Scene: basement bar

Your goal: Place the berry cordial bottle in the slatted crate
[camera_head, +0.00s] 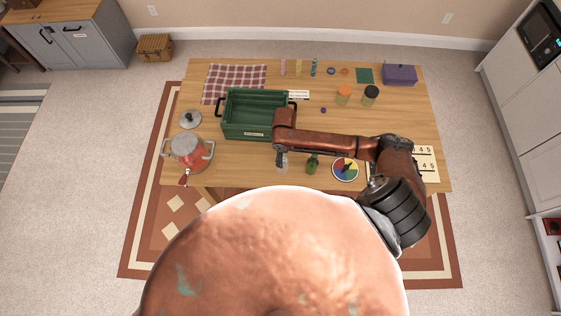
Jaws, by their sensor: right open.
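The green slatted crate (233,131) stands left of centre on the table, with dark handles and a small label on its front. A small dark green bottle (313,164) stands near the table's front edge; I cannot read a label, so I cannot confirm it is the berry cordial. My right gripper (281,163) points down just left of the bottle and in front of the crate's right end. It is open and apart from the bottle. A pale, partly hidden thing shows at its fingertips, too small to tell. My left gripper is out of view.
A coloured dial (345,169) lies right of the bottle, by number cards (425,162). A checked cloth (235,78) lies behind the crate.

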